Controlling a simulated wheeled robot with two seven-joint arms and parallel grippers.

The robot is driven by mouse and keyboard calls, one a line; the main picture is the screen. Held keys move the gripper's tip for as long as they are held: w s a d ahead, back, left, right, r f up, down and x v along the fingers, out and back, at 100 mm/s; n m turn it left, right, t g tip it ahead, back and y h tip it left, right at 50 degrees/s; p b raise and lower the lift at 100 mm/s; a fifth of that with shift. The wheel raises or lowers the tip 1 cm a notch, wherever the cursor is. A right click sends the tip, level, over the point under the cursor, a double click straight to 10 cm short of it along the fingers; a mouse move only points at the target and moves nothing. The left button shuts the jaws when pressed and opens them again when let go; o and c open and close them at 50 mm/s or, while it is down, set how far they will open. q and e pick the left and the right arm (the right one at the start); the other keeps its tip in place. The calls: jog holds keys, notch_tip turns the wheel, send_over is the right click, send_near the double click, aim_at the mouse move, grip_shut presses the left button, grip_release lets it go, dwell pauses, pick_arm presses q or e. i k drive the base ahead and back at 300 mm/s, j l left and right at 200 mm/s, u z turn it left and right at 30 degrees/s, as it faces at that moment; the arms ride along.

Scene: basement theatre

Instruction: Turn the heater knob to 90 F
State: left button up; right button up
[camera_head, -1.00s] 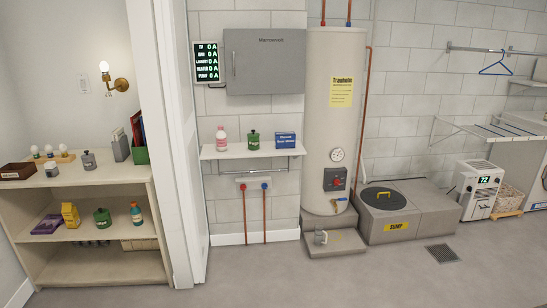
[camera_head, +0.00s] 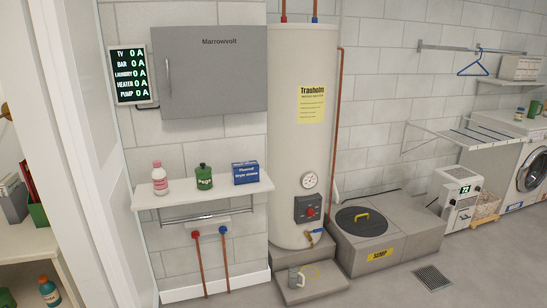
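The water heater (camera_head: 288,140) is a tall cream cylinder with a yellow "Trauholm" label (camera_head: 311,104). A dark control box (camera_head: 299,204) low on its front carries a red knob (camera_head: 310,212). The knob's setting is too small to read. A round white dial gauge (camera_head: 310,180) sits just above the box. Neither of my grippers is in view.
Open floor lies in front, with a drain grate (camera_head: 433,278).

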aim_at(310, 212)
jog(key=i+j+z, duration=0.15)
jog(key=i+z, duration=0.15)
jog(key=i+j+z, duration=0.25)
jog(key=i, duration=0.25)
jog(key=i+l, duration=0.4)
jog(key=l, duration=0.15)
jog(key=i+l, duration=0.4)
jog(key=l, duration=0.2)
jog(key=i+l, duration=0.4)
jog(key=l, duration=0.15)
jog(key=i+l, duration=0.4)
jog(key=l, duration=0.2)
jog(key=z, duration=0.05)
